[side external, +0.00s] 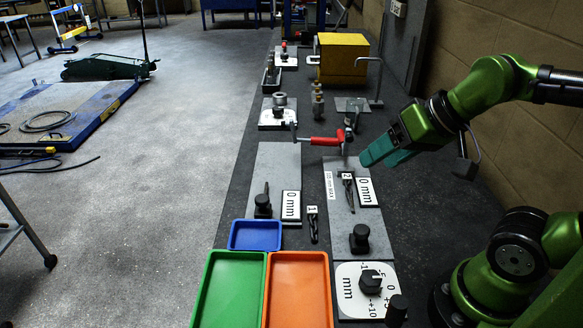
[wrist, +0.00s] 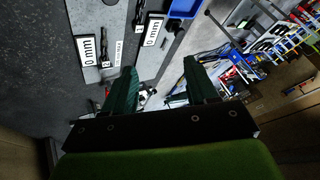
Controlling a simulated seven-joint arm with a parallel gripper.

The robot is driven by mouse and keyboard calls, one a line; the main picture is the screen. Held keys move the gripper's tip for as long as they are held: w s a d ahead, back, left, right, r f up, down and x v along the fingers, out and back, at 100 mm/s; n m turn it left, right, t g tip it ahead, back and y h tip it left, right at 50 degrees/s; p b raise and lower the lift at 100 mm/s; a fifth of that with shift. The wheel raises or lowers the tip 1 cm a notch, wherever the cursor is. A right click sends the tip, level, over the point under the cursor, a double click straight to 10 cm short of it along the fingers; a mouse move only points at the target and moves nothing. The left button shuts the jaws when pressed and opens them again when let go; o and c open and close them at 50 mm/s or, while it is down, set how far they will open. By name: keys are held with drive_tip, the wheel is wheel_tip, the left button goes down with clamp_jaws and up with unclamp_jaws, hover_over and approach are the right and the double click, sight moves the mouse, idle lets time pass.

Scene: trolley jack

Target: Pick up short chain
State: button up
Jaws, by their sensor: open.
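I cannot surely make out the short chain. Two dark, slender, twisted pieces could be chains or drill bits, too small to tell. One lies beside label 2 (side external: 349,194) on the right grey plate. The other lies beside label 1 (side external: 313,229) between the plates. My gripper (side external: 374,158) is above the right side of the bench top, beyond and right of the label 2 piece, apart from both pieces. Its teal fingers are spread with nothing seen between them; they also show in the wrist view (wrist: 160,80).
Empty blue (side external: 255,249), green (side external: 207,295) and orange (side external: 298,257) trays stand at the front. A red-handled tool (side external: 325,141) lies left of my gripper. Black knobs (side external: 360,238) rise from the plates. A yellow block (side external: 343,55) stands at the back, with a wall at right.

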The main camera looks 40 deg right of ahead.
drive_tip(key=m+g+h, duration=0.2)
drive_tip(key=m+g, duration=0.3)
drive_tip(key=g, duration=0.2)
hover_over(348, 182)
wheel_tip(348, 182, down, 6)
drive_tip(key=f, duration=0.1)
wheel_tip(348, 182, down, 16)
drive_tip(key=shift+a, duration=0.1)
clamp_jaws()
